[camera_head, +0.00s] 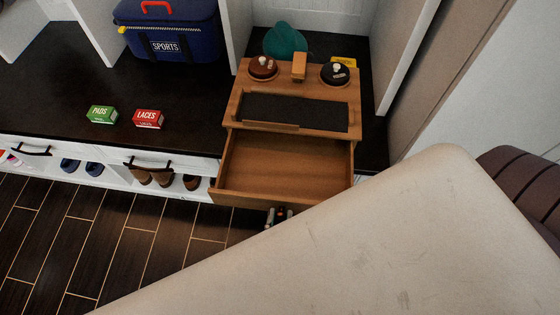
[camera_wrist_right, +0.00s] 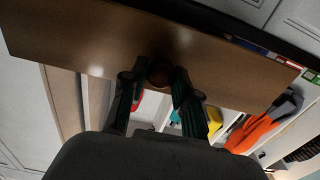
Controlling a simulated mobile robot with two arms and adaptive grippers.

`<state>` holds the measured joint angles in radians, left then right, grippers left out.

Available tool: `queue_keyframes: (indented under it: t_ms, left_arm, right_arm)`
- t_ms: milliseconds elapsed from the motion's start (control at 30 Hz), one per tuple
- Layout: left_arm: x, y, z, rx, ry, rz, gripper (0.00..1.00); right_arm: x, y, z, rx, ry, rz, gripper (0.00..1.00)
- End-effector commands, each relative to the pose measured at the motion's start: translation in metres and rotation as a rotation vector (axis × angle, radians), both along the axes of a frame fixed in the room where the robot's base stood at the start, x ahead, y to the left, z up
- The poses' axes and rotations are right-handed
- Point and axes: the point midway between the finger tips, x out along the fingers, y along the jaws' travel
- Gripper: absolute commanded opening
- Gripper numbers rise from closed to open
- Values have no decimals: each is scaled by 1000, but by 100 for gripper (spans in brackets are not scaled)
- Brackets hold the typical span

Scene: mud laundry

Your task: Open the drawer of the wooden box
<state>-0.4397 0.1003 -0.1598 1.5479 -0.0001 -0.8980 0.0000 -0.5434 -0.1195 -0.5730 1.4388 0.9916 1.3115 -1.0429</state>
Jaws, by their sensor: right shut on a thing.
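The wooden box (camera_head: 296,85) stands on the dark bench top, with a dark inset panel on its upper face. Its drawer (camera_head: 284,165) is pulled well out toward me, and the inside that shows is empty. My right gripper (camera_head: 278,215) is just below the drawer front, partly hidden by my arm. In the right wrist view its two fingers (camera_wrist_right: 160,85) are closed around the round knob (camera_wrist_right: 159,72) on the brown drawer front (camera_wrist_right: 90,45). My left gripper is out of view.
Two round tins (camera_head: 263,68) (camera_head: 336,73) and a small wooden block (camera_head: 299,66) are on the box. A green box (camera_head: 102,114), a red box (camera_head: 148,118) and a blue sports bag (camera_head: 168,32) are to the left. Shoes (camera_head: 152,176) sit below the bench.

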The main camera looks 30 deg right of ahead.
Motion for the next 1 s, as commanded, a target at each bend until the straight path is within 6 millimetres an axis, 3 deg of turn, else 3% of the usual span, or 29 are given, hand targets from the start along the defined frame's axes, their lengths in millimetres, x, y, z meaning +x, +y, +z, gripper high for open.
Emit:
queue_keyframes:
  t_ms: [333,367,500,1000]
  left_arm:
    - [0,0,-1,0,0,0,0]
    - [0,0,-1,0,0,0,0]
    - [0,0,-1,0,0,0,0]
    - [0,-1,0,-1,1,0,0]
  right_arm:
    - [0,0,0,0,0,-1,0]
    - [0,0,0,0,0,-1,33]
    - [0,0,0,0,0,-1,54]
    - [0,0,0,-1,-1,0,54]
